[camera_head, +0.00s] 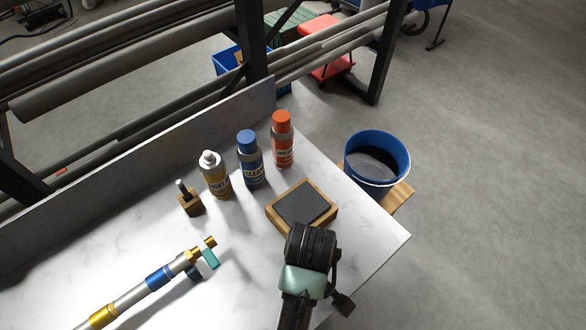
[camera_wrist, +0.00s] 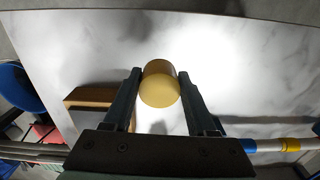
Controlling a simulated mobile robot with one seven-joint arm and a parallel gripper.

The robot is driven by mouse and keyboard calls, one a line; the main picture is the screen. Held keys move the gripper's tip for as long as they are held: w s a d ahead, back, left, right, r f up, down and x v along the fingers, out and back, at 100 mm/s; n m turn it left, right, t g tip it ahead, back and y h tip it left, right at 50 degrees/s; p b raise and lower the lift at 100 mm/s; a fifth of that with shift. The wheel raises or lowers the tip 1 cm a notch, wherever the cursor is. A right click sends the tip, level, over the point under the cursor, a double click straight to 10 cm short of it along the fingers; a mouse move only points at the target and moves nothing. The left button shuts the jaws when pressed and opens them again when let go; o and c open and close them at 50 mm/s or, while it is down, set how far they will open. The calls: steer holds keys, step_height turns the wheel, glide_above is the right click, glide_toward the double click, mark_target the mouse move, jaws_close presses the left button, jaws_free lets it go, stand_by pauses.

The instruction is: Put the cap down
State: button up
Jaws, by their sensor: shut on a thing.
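The cap (camera_wrist: 160,84) is a plain yellow cylinder, seen in the wrist view. My gripper (camera_wrist: 159,75) is shut on it, one finger on each side. White marble-look tabletop (camera_wrist: 245,75) shows behind the cap; I cannot tell how far the cap is above it. In the head view my arm hides the gripper and cap, near the table's right front edge. A yellow-labelled spray can (camera_head: 215,176) stands upright with its white nozzle bare. Blue (camera_head: 250,160) and orange-red (camera_head: 283,140) cans beside it wear caps.
A wooden block with a dark pad (camera_head: 303,204) lies just beyond my arm. A small wooden holder (camera_head: 189,201) and a jointed metal pipe (camera_head: 130,298) are to the left. A blue bucket (camera_head: 377,157) stands past the table edge. Bare tabletop lies between pipe and block.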

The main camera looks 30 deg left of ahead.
steer(key=shift+s+a+f+n, duration=0.15)
steer(key=shift+s+a+f, duration=0.1)
steer(key=shift+s, duration=0.3)
steer(key=shift+s+a+f+n, duration=0.15)
steer(key=shift+s+a+f, duration=0.1)
steer(key=shift+s, duration=0.25)
step_height(320, 180, down, 5)
steer(key=shift+f+p, duration=0.1)
steer(key=shift+p, duration=0.25)
steer(key=shift+f, duration=2.3)
steer(key=shift+f, duration=0.2)
steer(key=o, duration=1.3)
steer(key=shift+r, duration=0.1)
step_height(320, 180, up, 12)
steer(key=shift+r, duration=0.15)
